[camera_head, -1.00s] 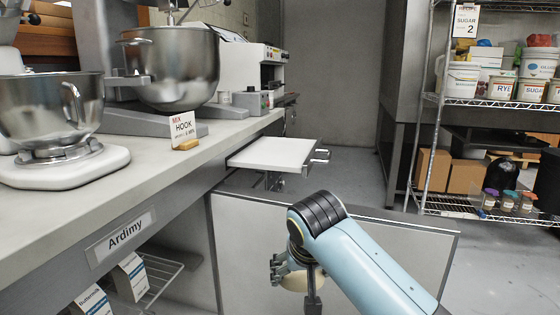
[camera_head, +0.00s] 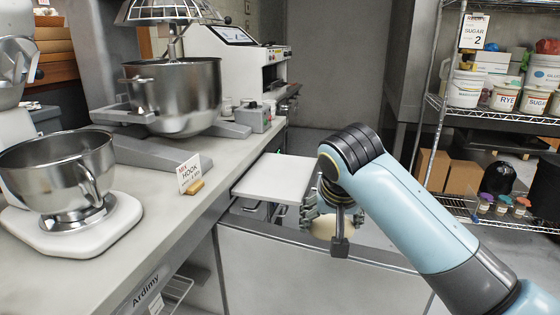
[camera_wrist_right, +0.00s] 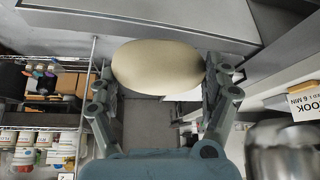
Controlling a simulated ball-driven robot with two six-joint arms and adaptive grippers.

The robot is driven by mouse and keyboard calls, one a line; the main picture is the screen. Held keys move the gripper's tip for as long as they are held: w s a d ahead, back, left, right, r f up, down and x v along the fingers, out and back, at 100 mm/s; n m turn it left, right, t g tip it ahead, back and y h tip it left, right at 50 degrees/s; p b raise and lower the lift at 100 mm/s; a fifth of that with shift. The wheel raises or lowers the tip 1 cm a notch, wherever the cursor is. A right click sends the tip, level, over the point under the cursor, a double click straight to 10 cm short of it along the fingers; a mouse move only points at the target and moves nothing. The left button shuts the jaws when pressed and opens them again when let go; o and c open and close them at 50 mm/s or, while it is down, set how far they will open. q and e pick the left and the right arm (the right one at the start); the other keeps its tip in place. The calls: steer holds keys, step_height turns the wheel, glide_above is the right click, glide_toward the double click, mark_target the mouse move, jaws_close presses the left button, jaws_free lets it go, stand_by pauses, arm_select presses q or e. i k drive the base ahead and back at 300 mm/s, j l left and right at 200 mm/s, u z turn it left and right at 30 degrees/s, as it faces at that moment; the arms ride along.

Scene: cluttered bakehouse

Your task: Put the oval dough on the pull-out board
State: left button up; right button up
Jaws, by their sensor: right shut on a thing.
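The oval dough (camera_wrist_right: 157,66) is a smooth cream-coloured piece held between the fingers of my right gripper (camera_wrist_right: 160,85) in the right wrist view. In the head view, part of the dough (camera_head: 323,228) shows below my right gripper (camera_head: 325,215), which is partly hidden by my own arm. The pull-out board (camera_head: 276,177) is a white flat slab sticking out from the counter, and its visible top is bare. The right gripper is just to the right of the board, apparently lower than its top. My left gripper is not in view.
A grey panel (camera_head: 310,275) stands below the gripper. A wire shelf (camera_head: 500,115) with tubs is at the right.

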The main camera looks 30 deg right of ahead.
mark_target(287, 174)
steer(key=i+l, duration=1.1)
steer(key=l, duration=0.1)
